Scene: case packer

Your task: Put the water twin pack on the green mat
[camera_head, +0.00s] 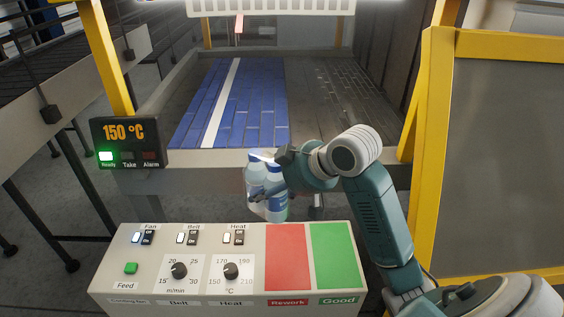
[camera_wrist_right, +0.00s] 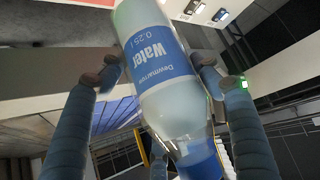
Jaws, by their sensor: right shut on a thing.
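The water twin pack (camera_head: 254,176) is two small clear bottles with blue labels, held upright or nearly so in the head view. My right gripper (camera_head: 272,189) is shut on it, in front of the conveyor's end and beyond the panel's back edge. In the right wrist view, the twin pack (camera_wrist_right: 168,72) lies between the fingers of the right gripper (camera_wrist_right: 158,76), with a "Water 0.25 l" label showing. The green mat (camera_head: 333,252), marked "Good", is bare on the panel's right, nearer than the pack. My left gripper is out of view.
A red mat (camera_head: 289,255), marked "Rework", adjoins the green mat's left side. The control panel (camera_head: 110,283) carries switches, two knobs and a green Feed button. A display (camera_head: 126,143) reads 150 °C with Ready lit. A yellow-framed panel (camera_head: 500,150) stands at right.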

